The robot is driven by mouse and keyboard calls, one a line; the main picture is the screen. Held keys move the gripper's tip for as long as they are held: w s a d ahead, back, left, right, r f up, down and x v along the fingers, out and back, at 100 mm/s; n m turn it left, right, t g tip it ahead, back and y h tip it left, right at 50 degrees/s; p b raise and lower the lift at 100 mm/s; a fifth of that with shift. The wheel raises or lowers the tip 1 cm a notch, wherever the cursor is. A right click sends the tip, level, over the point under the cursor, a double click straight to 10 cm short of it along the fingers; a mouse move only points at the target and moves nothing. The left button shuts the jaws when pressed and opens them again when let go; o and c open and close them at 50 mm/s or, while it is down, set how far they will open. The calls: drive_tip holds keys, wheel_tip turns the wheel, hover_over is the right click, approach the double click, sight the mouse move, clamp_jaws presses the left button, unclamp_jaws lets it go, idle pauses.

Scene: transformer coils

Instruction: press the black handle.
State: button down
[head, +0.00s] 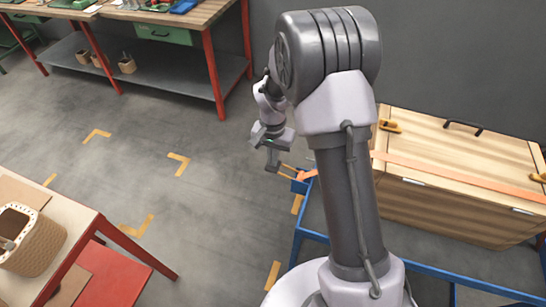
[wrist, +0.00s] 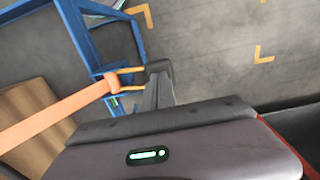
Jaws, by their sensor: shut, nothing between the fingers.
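An orange strap (head: 450,174) crosses the wooden crate and ends at a ratchet buckle (head: 300,175) on the blue frame. Two yellow bars (wrist: 130,80) stick out from the buckle. A dark piece that looks like the black handle (wrist: 158,65) is at their outer end. My gripper (head: 272,158) is shut and empty, its tip at the end of these bars. In the wrist view, my gripper (wrist: 161,88) overlaps the dark piece; I cannot tell whether they touch. Another black handle (head: 463,126) is on the crate's lid.
The wooden crate (head: 440,208) sits on the blue frame (head: 470,290) at the right. A table with a woven basket (head: 45,248) is at the lower left. A red-legged workbench (head: 160,70) is at the back left. The grey floor between has yellow corner marks.

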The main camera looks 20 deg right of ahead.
sight(267, 167)
drive_tip(key=shift+a+f, duration=0.1)
drive_tip(key=shift+w+a+f+g+h+p, duration=0.35)
drive_tip(key=shift+f+g+h+p, duration=0.2)
drive_tip(key=shift+h+p, duration=0.2)
drive_tip(key=f+h, duration=0.1)
drive_tip(key=f+g+h, duration=0.2)
drive_tip(key=f, duration=0.1)
drive_tip(key=shift+w+a+f, duration=0.1)
drive_tip(key=shift+w+a, duration=0.1)
drive_tip(key=shift+a, duration=0.2)
drive_tip(key=shift+f+b, duration=0.55)
drive_tip(key=shift+f, duration=0.55)
drive_tip(key=shift+s+f, duration=0.2)
drive_tip(key=shift+f, duration=0.05)
drive_tip(key=shift+r, duration=0.25)
drive_tip(key=w+a+r+p, duration=0.5)
drive_tip(key=a+r, duration=0.2)
drive_tip(key=r, duration=0.3)
drive_tip(key=shift+w+a+r, duration=0.2)
drive_tip(key=shift+w+r, duration=0.1)
drive_tip(key=shift+w, duration=0.1)
